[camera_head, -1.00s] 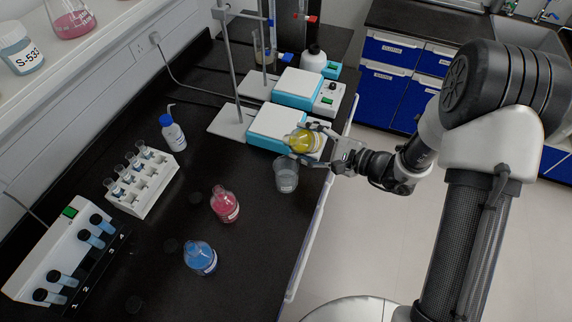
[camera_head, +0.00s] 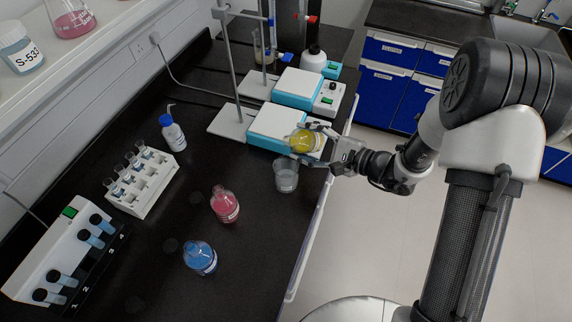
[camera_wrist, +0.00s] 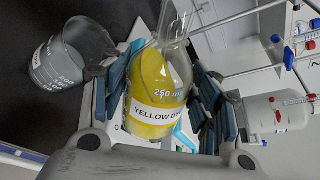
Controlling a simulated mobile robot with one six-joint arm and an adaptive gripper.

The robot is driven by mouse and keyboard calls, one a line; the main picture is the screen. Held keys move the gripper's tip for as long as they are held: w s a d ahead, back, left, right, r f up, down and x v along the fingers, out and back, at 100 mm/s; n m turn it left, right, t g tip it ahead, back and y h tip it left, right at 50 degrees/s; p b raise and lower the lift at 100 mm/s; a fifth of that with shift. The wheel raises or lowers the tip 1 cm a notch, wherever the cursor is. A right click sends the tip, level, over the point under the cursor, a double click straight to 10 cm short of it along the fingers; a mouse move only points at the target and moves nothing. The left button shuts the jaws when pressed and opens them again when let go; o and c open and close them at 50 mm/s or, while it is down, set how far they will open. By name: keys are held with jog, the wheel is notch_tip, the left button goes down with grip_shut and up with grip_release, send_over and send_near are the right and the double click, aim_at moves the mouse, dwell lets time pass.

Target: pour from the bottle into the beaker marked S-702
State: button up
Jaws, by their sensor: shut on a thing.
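My gripper (camera_head: 322,142) is shut on a clear bottle of yellow liquid (camera_head: 303,141), which is tilted with its neck toward the left in the head view. In the wrist view the bottle (camera_wrist: 158,95) sits between the fingers and its label reads "YELLOW DYE", cut off by the edge. A clear beaker (camera_head: 286,175) stands on the bench just below the bottle in the head view. It also shows at the left of the wrist view (camera_wrist: 70,58), with graduations and a label I cannot read in full. I cannot make out any stream of liquid.
Hotplate stirrers (camera_head: 272,128) with stands are behind the bottle. A red bottle (camera_head: 225,205), a blue bottle (camera_head: 200,257), a wash bottle (camera_head: 172,133) and a vial rack (camera_head: 143,182) stand on the black bench. The bench edge runs just right of the beaker.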

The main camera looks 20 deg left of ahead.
jog(key=shift+w+n, duration=0.1)
jog(key=shift+n, duration=0.2)
dwell(0.5)
jog(key=shift+w+d+r+n+t, duration=0.15)
jog(key=shift+r+n+t, duration=0.25)
jog(key=shift+n, duration=0.2)
dwell(1.9)
jog(key=shift+f+n+h, duration=0.2)
jog(key=shift+n+h, duration=0.4)
dwell(1.9)
jog(key=shift+w+f+n+t+b, duration=0.2)
jog(key=shift+n+t+b, duration=0.35)
jog(key=shift+b, duration=1.1)
dwell(0.6)
